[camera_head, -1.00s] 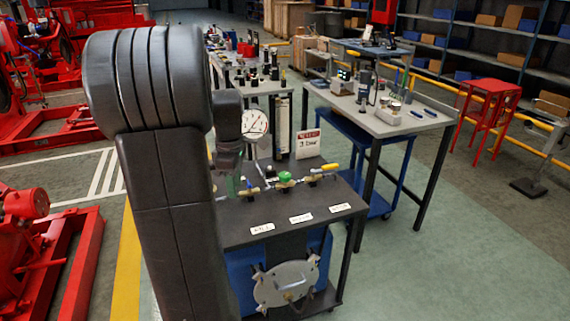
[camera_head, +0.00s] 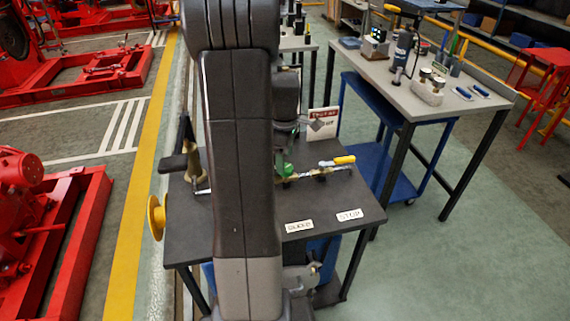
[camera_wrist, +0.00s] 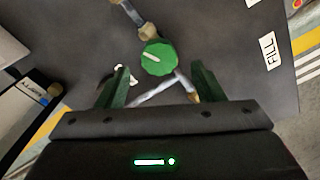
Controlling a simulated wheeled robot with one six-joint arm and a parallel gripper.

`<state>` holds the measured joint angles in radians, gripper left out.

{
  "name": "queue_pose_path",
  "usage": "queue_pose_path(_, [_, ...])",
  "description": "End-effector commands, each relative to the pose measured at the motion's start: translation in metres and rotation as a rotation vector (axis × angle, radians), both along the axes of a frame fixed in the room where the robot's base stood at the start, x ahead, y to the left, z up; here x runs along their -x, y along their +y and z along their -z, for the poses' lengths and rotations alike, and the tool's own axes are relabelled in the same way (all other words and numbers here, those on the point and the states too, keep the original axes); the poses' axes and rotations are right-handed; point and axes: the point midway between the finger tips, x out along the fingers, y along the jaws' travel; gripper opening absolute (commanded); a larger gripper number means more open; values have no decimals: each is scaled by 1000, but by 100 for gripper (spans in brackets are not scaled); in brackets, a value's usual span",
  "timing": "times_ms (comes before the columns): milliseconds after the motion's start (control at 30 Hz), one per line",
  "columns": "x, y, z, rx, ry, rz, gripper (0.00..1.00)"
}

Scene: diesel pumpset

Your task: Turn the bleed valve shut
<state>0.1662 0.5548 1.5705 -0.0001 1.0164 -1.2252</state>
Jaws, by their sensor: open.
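The bleed valve is a round green knob with a pale pointer mark (camera_wrist: 158,57), seen from above in the wrist view. In the head view the knob (camera_head: 287,171) is partly hidden beside my arm, behind the BLEED label (camera_head: 299,226). It sits on a pipe line with brass fittings on the dark bench (camera_head: 340,190). My gripper (camera_wrist: 158,82) is open and empty. Its two green fingers point toward the knob, one on either side of its line, and the knob shows just beyond their tips. I cannot tell the height gap.
A yellow-handled lever valve (camera_head: 344,160) stands right of the knob, behind the STOP label (camera_head: 350,215). A test sign (camera_head: 323,122) stands at the bench's back. A FILL label (camera_wrist: 268,50) shows in the wrist view. A yellow wheel (camera_head: 156,217) is at the bench's left side.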

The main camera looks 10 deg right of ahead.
Motion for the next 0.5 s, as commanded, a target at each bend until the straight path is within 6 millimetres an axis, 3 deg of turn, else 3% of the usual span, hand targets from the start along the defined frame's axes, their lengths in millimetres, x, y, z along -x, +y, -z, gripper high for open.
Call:
queue_pose_path(200, [0, 0, 27, 0, 2, 0, 62])
queue_pose_path(500, [0, 0, 32, 0, -1, 0, 62])
